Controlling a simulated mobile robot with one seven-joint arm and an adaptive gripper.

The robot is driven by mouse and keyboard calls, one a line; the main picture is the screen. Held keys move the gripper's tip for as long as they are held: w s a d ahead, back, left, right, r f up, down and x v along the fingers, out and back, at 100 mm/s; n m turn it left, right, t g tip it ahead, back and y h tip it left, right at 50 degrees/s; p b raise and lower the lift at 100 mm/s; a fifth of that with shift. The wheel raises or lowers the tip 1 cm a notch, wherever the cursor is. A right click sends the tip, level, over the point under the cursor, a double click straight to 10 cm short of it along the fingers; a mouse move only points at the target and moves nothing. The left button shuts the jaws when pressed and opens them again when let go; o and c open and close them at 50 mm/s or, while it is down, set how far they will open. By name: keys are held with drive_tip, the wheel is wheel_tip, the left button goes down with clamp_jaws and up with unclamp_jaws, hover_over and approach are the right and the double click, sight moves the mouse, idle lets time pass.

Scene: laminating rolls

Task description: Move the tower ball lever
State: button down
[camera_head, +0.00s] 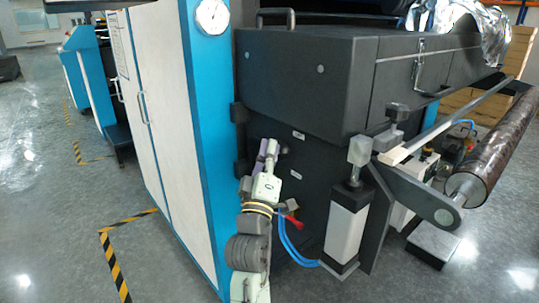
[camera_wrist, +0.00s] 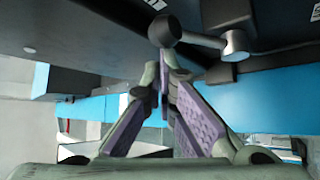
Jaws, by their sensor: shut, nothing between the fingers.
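My gripper (camera_wrist: 164,62) is shut and empty, its two purple-padded fingers meeting at the tips in the wrist view. Just beyond the tips in that view is the dark round knob of the ball lever (camera_wrist: 165,31). Its grey arm runs right to a cylindrical pivot (camera_wrist: 235,43). The knob overlaps the fingertips in the picture; I cannot tell whether they touch. In the head view my gripper (camera_head: 267,147) stands in front of the dark machine side, right of the blue edge of the tower. The lever is mostly hidden by my gripper there.
A white cabinet tower with blue edges (camera_head: 203,120) stands close at left. A dark machine housing (camera_head: 305,75) overhangs above. At right are a white pillar block (camera_head: 346,225), a roll on a shaft (camera_head: 495,155) and blue hoses (camera_head: 290,248). Floor at left (camera_head: 50,190) is free.

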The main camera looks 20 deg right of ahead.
drive_tip(key=shift+s+f+m+h+b, duration=0.1)
drive_tip(key=shift+f+m+h+b, duration=0.25)
drive_tip(key=shift+b, duration=0.85)
drive_tip(key=shift+s+f+m+h+b, duration=0.1)
drive_tip(key=shift+m+h+b, duration=0.4)
drive_tip(key=shift+b, duration=0.65)
drive_tip(key=f+m+g+h+b, duration=0.1)
drive_tip(key=m+g+h+b, duration=0.1)
drive_tip(key=b, duration=0.6)
drive_tip(key=s+f+m+g+h+b, duration=0.1)
drive_tip(key=m+h+b, duration=0.3)
drive_tip(key=b, duration=0.5)
drive_tip(key=f+m+g+h+b, duration=0.2)
drive_tip(key=m+h+b, duration=0.1)
drive_tip(key=m+b, duration=0.3)
drive_tip(key=shift+s+d+f+g+b, duration=0.2)
drive_tip(key=shift+d+f+g+b, duration=0.15)
drive_tip(key=shift+b, duration=0.85)
drive_tip(key=shift+w+f+b, duration=0.2)
drive_tip(key=shift+f+b, duration=0.4)
drive_tip(key=shift+b, duration=0.3)
drive_tip(key=shift+a+f, duration=0.1)
